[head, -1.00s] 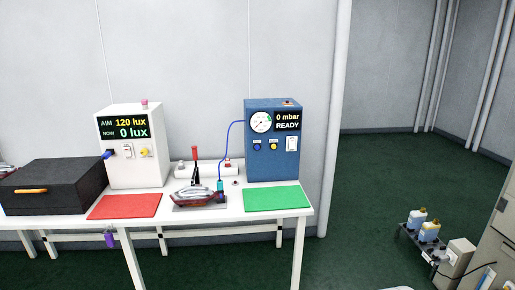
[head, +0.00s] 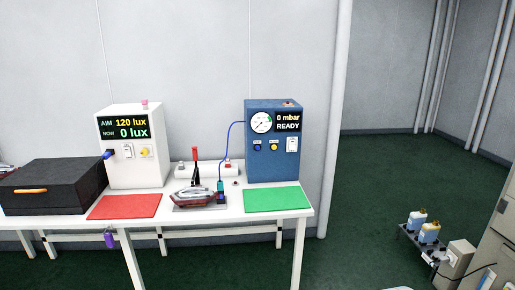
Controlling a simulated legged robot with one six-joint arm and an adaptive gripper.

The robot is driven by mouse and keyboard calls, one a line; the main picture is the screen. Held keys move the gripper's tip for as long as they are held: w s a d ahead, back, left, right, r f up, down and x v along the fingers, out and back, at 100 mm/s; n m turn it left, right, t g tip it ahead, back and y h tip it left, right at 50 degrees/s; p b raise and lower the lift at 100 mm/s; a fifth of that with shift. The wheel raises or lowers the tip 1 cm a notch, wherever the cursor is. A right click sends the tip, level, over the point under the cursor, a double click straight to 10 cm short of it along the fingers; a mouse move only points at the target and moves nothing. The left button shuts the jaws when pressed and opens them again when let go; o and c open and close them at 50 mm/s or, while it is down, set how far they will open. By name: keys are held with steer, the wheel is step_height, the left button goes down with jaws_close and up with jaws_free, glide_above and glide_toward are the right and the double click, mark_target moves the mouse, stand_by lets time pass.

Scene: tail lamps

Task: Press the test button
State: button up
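A blue tester box (head: 272,165) stands at the right end of the white table, its display reading 0 mbar and READY. Its front has a round gauge (head: 261,122), a blue button (head: 257,147), a yellow button (head: 274,147) and a white switch (head: 292,145). The button labels are too small to read. A white box (head: 133,174) to the left reads AIM 120 lux, NOW 0 lux, and has a yellow knob or button (head: 145,152). A tail lamp (head: 194,197) sits in a fixture between the boxes, beside a red-handled lever (head: 195,154). My gripper is not in view.
A black case (head: 52,190) stands at the table's left. A red mat (head: 124,207) and a green mat (head: 276,200) lie bare at the front. A blue hose (head: 229,145) runs from the tester to the fixture. A low cart with bottles (head: 429,233) is at right; floor between is clear.

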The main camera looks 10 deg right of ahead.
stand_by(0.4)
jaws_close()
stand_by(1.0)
